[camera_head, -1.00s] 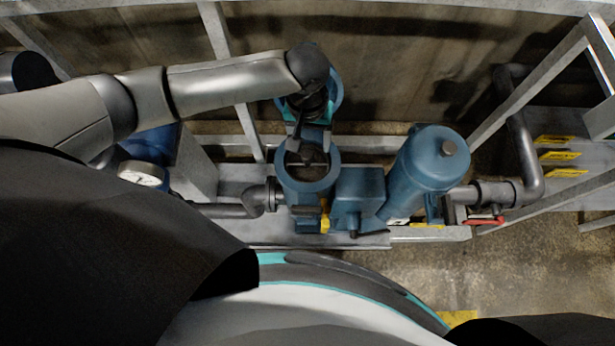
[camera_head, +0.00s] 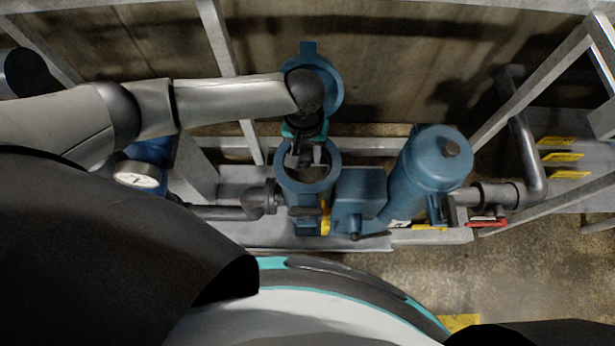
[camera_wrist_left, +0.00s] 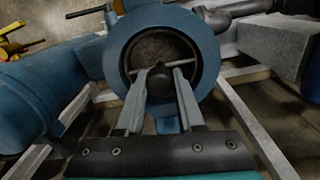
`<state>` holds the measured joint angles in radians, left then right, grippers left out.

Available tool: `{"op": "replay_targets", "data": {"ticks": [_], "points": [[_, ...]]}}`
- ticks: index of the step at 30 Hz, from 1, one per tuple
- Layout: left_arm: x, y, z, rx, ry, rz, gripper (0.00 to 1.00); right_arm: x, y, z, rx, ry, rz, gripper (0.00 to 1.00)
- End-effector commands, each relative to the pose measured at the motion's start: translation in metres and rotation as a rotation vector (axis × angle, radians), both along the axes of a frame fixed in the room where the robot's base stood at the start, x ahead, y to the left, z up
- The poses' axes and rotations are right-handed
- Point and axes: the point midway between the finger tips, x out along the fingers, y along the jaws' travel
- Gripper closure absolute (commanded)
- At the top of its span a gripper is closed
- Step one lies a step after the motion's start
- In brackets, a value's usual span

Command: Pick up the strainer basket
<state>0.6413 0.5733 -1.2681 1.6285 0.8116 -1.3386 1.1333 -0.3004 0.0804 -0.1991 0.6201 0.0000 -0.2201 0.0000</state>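The strainer basket (camera_wrist_left: 160,50) is the dark, round, mesh-like piece inside the blue strainer housing (camera_head: 308,184). A thin bar crosses it, and a dark rounded knob (camera_wrist_left: 158,82) stands up near its front edge in the left wrist view. My left gripper (camera_head: 305,158) points down at the housing mouth from its far side. In the left wrist view its two fingers (camera_wrist_left: 160,88) are apart, one on each side of the knob; I cannot tell whether they touch it. My left gripper partly hides the basket in the head view. My right gripper is not in view.
The round blue lid (camera_head: 330,84) stands open behind the housing, close to my left wrist. A blue tank (camera_head: 428,170) and a blue box-shaped unit (camera_head: 358,198) are to the right. A gauge (camera_head: 139,175) is to the left. Grey frame bars surround the equipment.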

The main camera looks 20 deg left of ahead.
Motion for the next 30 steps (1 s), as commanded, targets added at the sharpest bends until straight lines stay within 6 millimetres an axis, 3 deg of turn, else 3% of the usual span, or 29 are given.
{"op": "replay_targets", "data": {"ticks": [1, 9, 30], "points": [[0.0000, -0.0002, 0.0001, -0.001, 0.000, 0.000, 0.71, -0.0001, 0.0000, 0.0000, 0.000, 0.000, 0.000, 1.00], [0.0000, -0.0003, 0.0001, -0.001, 0.000, 0.000, 1.00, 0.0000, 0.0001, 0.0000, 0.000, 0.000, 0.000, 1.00], [0.0000, -0.0006, 0.0001, -0.002, 0.000, 0.000, 1.00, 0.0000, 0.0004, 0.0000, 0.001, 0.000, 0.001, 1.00]]}}
